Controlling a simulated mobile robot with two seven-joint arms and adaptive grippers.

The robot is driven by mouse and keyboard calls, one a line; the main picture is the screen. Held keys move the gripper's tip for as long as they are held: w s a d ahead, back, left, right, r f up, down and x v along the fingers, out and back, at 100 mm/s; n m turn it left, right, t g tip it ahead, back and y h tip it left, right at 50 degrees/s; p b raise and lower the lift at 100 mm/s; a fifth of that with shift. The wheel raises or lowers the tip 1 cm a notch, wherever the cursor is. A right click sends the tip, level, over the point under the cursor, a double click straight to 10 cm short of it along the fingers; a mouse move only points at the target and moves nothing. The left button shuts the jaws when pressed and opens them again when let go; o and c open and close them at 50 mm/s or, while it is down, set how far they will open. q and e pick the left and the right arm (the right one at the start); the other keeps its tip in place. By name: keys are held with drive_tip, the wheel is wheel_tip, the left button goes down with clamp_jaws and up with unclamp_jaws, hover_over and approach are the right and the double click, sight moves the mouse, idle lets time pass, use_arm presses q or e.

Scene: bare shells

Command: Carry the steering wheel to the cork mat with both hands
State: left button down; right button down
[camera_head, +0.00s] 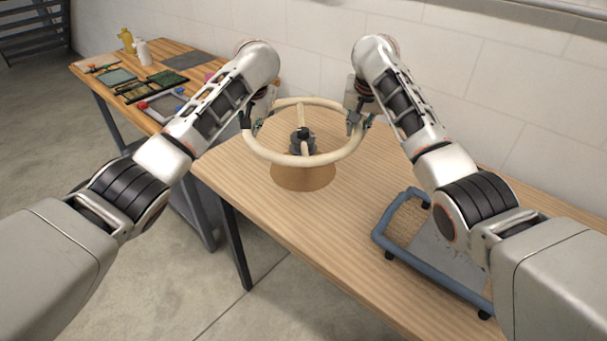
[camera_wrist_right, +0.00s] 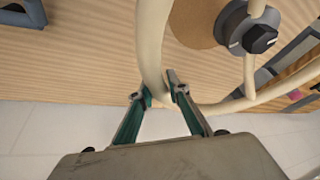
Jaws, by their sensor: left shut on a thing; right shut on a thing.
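The cream steering wheel (camera_head: 303,161), with a dark hub and spokes, is roughly level above the table between my two arms. The round brown cork mat (camera_head: 303,180) lies on the table below it, partly hidden by the wheel. My left gripper (camera_head: 251,122) is shut on the left side of the rim. My right gripper (camera_head: 356,121) is shut on the right side. In the right wrist view, the right gripper's fingers (camera_wrist_right: 160,90) straddle the rim (camera_wrist_right: 150,40), and part of the mat (camera_wrist_right: 190,25) shows behind the wheel.
A blue-framed wheeled trolley (camera_head: 386,237) stands on the right of the wooden table (camera_head: 240,168), partly behind my right arm. A second table at the left bears a grey-rimmed tray (camera_head: 145,112), a white bottle (camera_head: 143,52) and a yellow bottle (camera_head: 126,40). A wall runs behind.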

use_arm(q)
drive_tip(key=shift+a+f, duration=0.2)
drive_tip(key=shift+a, duration=0.05)
use_arm(e)
drive_tip(key=shift+w+d+f, duration=0.1)
drive_tip(key=shift+d, duration=0.2)
use_arm(q)
drive_tip(key=shift+r, duration=0.15)
